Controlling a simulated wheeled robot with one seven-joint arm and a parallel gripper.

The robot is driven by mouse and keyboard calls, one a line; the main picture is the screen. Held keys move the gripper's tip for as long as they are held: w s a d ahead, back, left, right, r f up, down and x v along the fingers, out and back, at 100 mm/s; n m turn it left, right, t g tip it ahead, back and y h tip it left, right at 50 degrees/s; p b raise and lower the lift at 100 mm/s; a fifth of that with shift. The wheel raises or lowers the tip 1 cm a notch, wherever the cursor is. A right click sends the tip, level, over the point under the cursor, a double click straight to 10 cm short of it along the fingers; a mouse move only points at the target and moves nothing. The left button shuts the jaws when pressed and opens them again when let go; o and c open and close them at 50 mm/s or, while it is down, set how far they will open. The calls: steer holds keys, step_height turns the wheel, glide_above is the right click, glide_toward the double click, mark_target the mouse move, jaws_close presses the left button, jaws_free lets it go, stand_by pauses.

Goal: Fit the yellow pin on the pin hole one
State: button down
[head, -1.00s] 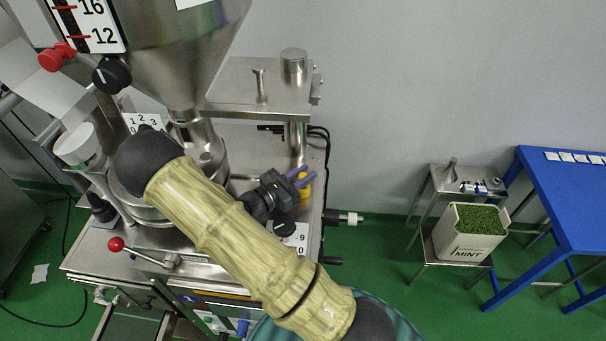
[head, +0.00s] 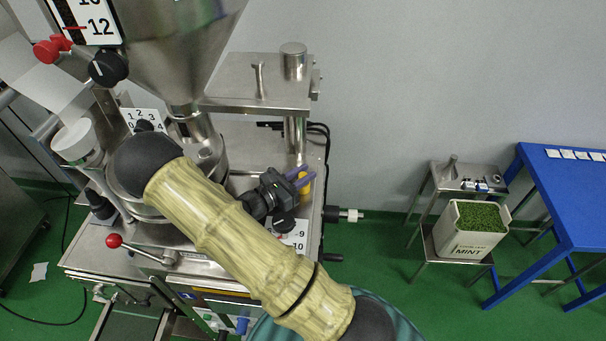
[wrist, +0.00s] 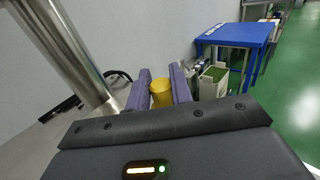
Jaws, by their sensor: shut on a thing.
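The yellow pin (wrist: 161,92) sits between the two purple fingers of my gripper (wrist: 158,92) in the wrist view, and the gripper is shut on it. In the head view my gripper (head: 301,178) is over the right part of the steel machine top, right beside the upright post. A bit of the yellow pin (head: 305,187) shows there just below the fingers. My arm crosses the machine and hides part of its top. I cannot make out pin hole one, nor whether the pin's lower end touches anything.
The steel post (head: 295,139) stands close to my gripper and carries a raised plate (head: 262,92). A dial with numbers (head: 292,238) lies near my wrist.

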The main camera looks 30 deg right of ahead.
steer(key=shift+f, duration=0.2)
steer(key=c, duration=1.2)
jaws_free()
steer(key=shift+s, duration=0.1)
steer(key=shift+o, duration=0.2)
steer(key=shift+a+f, duration=0.15)
